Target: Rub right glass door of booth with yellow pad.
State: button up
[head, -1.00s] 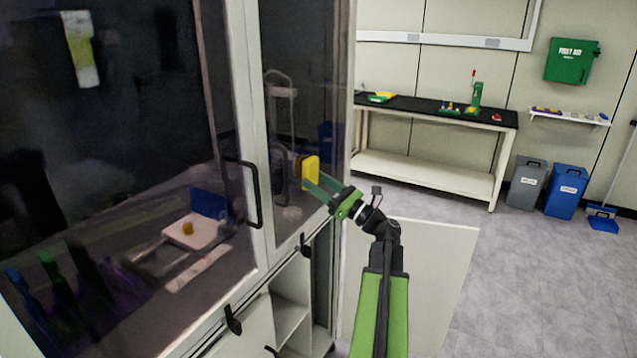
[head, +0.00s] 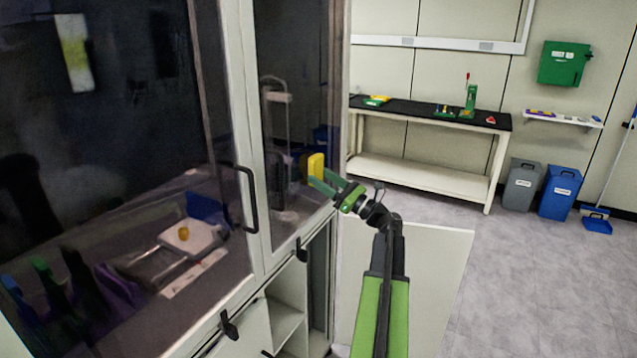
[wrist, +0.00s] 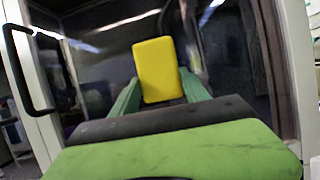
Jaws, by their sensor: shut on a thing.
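The yellow pad (head: 316,166) is held upright between the green fingers of my gripper (head: 324,178). In the wrist view the pad (wrist: 158,69) stands between the two fingertips (wrist: 158,92), with dark glass behind it. The right glass door (head: 287,110) of the booth is a narrow, dark pane in a pale frame. My gripper comes at the door from the right.
A black door handle (head: 249,200) stands out left of the pad; it also shows in the wrist view (wrist: 22,70). An open lower cabinet door (head: 425,275) lies below my arm. A workbench (head: 430,118) and bins (head: 560,190) stand farther back.

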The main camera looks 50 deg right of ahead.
aim_at(302, 178)
jog(key=w+d, duration=0.2)
jog(key=d, duration=0.4)
jog(key=shift+d, duration=0.2)
jog(key=shift+s, duration=0.1)
jog(key=s+a, duration=0.2)
jog(key=a, duration=0.6)
dwell(0.7)
jog(key=shift+s+a, duration=0.25)
jog(key=shift+a, duration=0.7)
jog(key=shift+s+a, duration=0.2)
jog(key=shift+a, duration=0.75)
